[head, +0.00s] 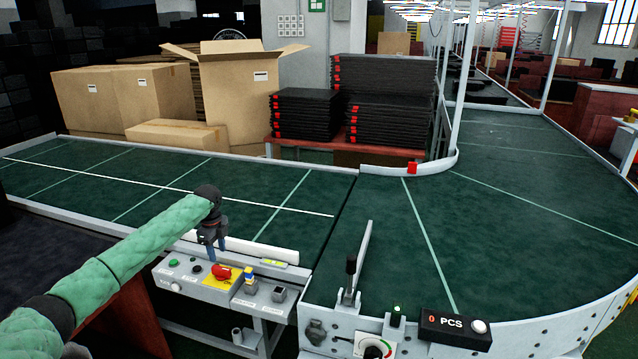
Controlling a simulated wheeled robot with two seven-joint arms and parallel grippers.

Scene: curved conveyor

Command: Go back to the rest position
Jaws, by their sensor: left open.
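My left arm, in a green sleeve, reaches in from the lower left of the head view. My left gripper (213,250) points down above the back edge of the control panel (188,287), near the belt's front rail. It is open, and I see nothing between its fingers. The panel carries a red knob (222,272) on a yellow plate and several buttons and switches, just below and right of the gripper. Whether the fingers touch the panel is unclear. My right gripper is not in view.
The green conveyor belt (275,185) is empty and curves away at the right. A lever (351,270), a dial (375,348) and a PCS counter (455,327) reading 0 sit on the front edge. Cardboard boxes (130,95) and stacked black trays (385,85) stand behind the belt.

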